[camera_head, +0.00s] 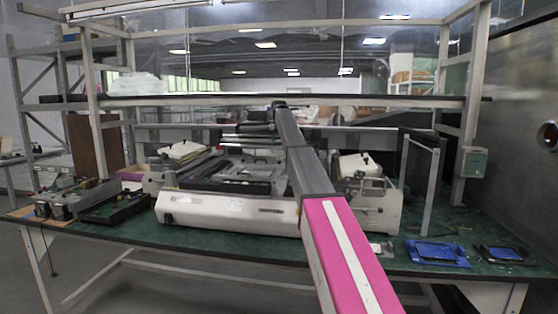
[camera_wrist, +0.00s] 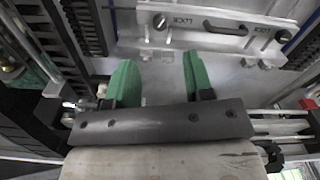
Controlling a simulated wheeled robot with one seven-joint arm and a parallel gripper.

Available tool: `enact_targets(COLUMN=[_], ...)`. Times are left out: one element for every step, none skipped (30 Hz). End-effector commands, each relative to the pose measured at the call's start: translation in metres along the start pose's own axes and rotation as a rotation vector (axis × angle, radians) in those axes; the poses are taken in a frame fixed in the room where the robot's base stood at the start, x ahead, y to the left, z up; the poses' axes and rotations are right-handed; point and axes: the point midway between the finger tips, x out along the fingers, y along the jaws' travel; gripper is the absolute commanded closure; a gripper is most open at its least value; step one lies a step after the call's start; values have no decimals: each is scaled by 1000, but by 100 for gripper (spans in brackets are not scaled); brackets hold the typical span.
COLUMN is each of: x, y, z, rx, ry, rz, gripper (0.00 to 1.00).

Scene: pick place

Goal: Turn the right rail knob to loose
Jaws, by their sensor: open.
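My gripper (camera_wrist: 158,68) shows in the wrist view with two green fingers spread apart and nothing between them. Beyond the fingertips is a pale plate carrying a light bar with dark lettering that seems to read LOCK at both ends. One round slotted knob (camera_wrist: 159,21) sits at the bar's left end, roughly ahead of the fingers. Another similar knob (camera_wrist: 281,36) sits at the right end, well right of the fingers. Neither is touched. In the head view my arm reaches over the white machine (camera_head: 230,213); gripper and knobs cannot be made out there.
Dark toothed rails (camera_wrist: 83,27) run left of the fingers, and metal rods (camera_wrist: 280,127) lie at right. The machine stands on a green-topped bench (camera_head: 300,248). A black tray (camera_head: 118,207) is at left, and blue trays (camera_head: 437,254) lie at right.

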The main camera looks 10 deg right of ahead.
Motion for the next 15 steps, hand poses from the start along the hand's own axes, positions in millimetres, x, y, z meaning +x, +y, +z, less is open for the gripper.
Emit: enact_targets(x=[8, 12, 19, 24, 30, 37, 42, 48, 55, 60, 66, 72, 76, 79, 83], y=[0, 0, 0, 0, 0, 0, 0, 0, 0, 0, 0, 0, 0, 0, 0], z=[1, 1, 1, 1, 1, 1, 1, 1, 1, 1, 1, 1, 1, 1, 1], rx=[0, 0, 0, 0, 0, 0, 0, 0, 0, 0, 0, 0, 0, 0, 0], ry=[-1, -1, 0, 0, -1, -1, -1, -1, -1, 0, -1, -1, -1, -1, 0], rz=[0, 0, 0, 0, 0, 0, 0, 0, 0, 0, 0, 0, 0, 0, 0], gripper=[52, 52, 52, 52, 52, 52, 52, 52, 52, 52, 52, 52, 52, 52, 52])
